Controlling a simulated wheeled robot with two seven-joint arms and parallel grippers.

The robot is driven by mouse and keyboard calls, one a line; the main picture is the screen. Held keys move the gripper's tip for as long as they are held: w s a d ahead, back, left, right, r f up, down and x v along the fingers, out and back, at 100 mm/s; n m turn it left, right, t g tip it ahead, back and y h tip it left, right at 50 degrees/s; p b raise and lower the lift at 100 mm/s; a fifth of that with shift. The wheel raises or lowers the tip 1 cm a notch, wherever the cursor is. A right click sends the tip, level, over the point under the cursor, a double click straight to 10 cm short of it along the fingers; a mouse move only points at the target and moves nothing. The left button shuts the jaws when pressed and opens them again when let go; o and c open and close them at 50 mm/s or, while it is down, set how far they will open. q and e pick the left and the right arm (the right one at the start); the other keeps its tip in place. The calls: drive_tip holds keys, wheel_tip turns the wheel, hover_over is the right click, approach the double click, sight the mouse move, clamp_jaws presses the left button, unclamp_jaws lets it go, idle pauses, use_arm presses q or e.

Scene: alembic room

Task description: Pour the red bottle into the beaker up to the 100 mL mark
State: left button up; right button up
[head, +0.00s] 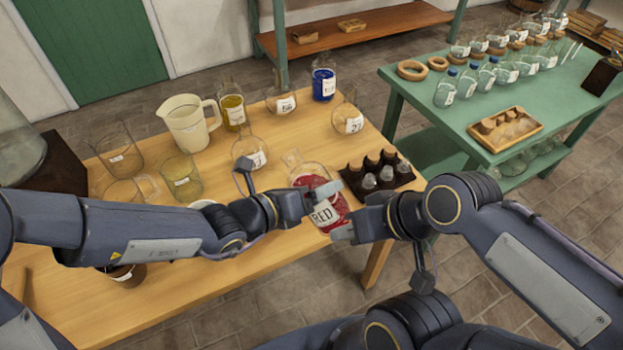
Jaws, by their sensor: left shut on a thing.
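The red bottle (306,177) is clear glass with red contents and a white label reading RED. It is tilted, near the table's front right edge. My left gripper (314,198) is shut on it from the left and hides part of its side. My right gripper (347,226) is at the bottle's lower right, close to it; I cannot tell whether it touches or how far its jaws are apart. Clear glass beakers stand at the left of the wooden table, one at the back (118,155) and one with yellowish glass or contents (181,180). Their marks are too small to read.
A cream jug (189,124), yellow bottle (233,112), blue bottle (323,80) and round flasks (249,151) stand across the table (285,123). A dark rack (385,178) is right of the bottle. A green table (451,132) with glassware stands at right.

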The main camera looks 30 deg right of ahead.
sight(305, 182)
use_arm(q)
drive_tip(key=n+p, duration=0.1)
drive_tip(key=r+n+h+p, duration=0.1)
drive_tip(key=shift+s+d+r+g+p, duration=0.2)
drive_tip(key=shift+s+g+p, duration=0.1)
drive_tip(key=shift+g, duration=0.1)
drive_tip(key=r+n+h+p, duration=0.1)
drive_tip(key=n+p, duration=0.1)
drive_tip(key=shift+r+n+p, duration=0.15)
drive_tip(key=shift+n+p, duration=0.15)
drive_tip(key=shift+g, duration=0.3)
drive_tip(key=shift+r+n+h+p, duration=0.6)
drive_tip(key=shift+r+n+p, duration=0.35)
drive_tip(key=shift+n+p, duration=0.25)
idle(5.4)
